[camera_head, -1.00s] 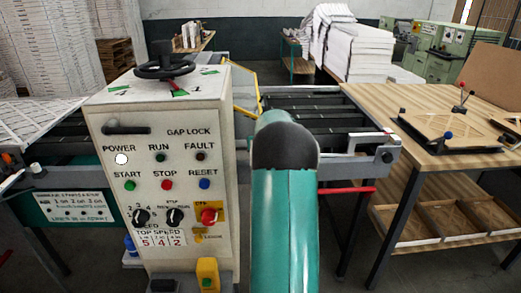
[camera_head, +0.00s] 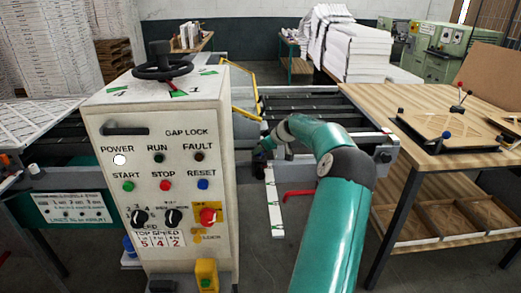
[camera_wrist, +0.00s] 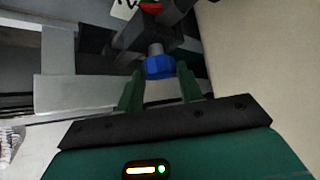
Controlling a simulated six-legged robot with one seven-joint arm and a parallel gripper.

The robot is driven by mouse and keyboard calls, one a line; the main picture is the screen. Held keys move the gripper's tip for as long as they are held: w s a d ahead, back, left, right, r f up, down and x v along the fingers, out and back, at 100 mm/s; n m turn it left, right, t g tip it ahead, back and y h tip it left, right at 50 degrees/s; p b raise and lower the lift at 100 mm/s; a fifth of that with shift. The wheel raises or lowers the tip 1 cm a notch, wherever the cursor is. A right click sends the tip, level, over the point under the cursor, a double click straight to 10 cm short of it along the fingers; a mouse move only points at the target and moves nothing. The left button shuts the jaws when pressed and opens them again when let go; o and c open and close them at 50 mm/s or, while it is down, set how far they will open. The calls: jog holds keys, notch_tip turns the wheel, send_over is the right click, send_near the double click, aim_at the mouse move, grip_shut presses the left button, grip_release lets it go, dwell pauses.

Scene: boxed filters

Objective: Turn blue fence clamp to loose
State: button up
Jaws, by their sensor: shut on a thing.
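The blue fence clamp (camera_wrist: 158,67) is a faceted blue knob on a short grey stem, seen in the upper middle of the wrist view. My gripper (camera_wrist: 159,74) has its two green fingers on either side of the knob, shut on it. In the head view my teal arm bends to the left and my gripper (camera_head: 263,160) is a dark shape just right of the control cabinet, by the machine's rails. The blue knob cannot be made out in that view.
The cream control cabinet (camera_head: 165,120) stands close left of my gripper. A white scale bar (camera_head: 274,205) and a red handle (camera_head: 298,193) lie just below and right of it. A wooden table (camera_head: 420,120) with a tray stands at the right.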

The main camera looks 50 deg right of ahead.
jog(key=n+y, duration=0.1)
jog(key=n, duration=0.1)
jog(key=n+y, duration=0.1)
jog(key=n, duration=0.1)
jog(key=n+g+y, duration=0.1)
jog(key=y, duration=0.1)
jog(key=shift+w+d+n, duration=0.1)
jog(key=shift+d+n, duration=0.2)
jog(key=shift+n, duration=0.1)
jog(key=shift+n+g+y, duration=0.3)
jog(key=shift+n+y, duration=0.3)
jog(key=o, duration=1)
jog(key=shift+r+m, duration=0.1)
jog(key=shift+m, duration=0.2)
jog(key=shift+h, duration=0.4)
